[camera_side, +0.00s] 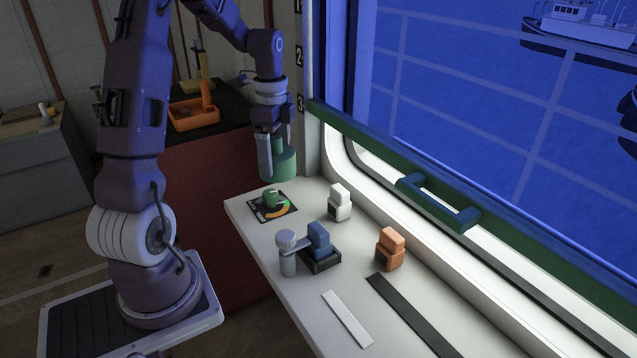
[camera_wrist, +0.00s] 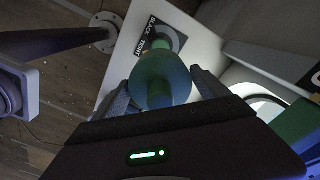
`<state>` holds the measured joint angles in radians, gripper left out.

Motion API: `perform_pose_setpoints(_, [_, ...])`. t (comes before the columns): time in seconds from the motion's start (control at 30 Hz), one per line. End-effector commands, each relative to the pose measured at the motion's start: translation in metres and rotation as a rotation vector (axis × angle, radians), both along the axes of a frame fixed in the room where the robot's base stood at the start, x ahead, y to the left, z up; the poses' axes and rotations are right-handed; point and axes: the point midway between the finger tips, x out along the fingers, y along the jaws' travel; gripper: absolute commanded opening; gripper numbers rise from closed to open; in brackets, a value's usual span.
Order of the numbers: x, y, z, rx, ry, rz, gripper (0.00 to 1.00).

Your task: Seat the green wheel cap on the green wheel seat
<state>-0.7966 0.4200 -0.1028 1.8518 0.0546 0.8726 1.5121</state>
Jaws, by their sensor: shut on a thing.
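The green wheel cap (camera_side: 280,165) is a dark green round piece. My gripper (camera_side: 275,150) is shut on it and holds it in the air over the far end of the white counter. In the wrist view the cap (camera_wrist: 160,78) sits between the two fingers (camera_wrist: 163,90). The green wheel seat (camera_side: 270,198) is a small green post on a dark printed plate (camera_side: 258,213) with a coloured arc. The cap is above the seat and apart from it, slightly to its right in the side view.
On the white counter (camera_side: 245,235) stand a white block (camera_side: 340,205), a blue block (camera_side: 319,240) in a black tray, a grey post (camera_side: 287,258) and an orange block (camera_side: 390,250).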

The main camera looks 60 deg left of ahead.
Motion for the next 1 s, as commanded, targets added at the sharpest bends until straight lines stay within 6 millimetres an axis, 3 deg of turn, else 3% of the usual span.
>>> perform_pose_setpoints(0.1, [-0.011, 0.022, 0.0, -0.001, 0.001, 0.048, 0.38])
perform_pose_setpoints(0.2, [-0.014, 0.027, 0.0, -0.001, 0.001, 0.058, 0.38])
perform_pose_setpoints(0.53, [-0.014, 0.027, -0.003, -0.001, 0.001, 0.054, 0.38])
perform_pose_setpoints(1.0, [-0.014, 0.026, -0.045, -0.001, 0.001, 0.053, 0.38])
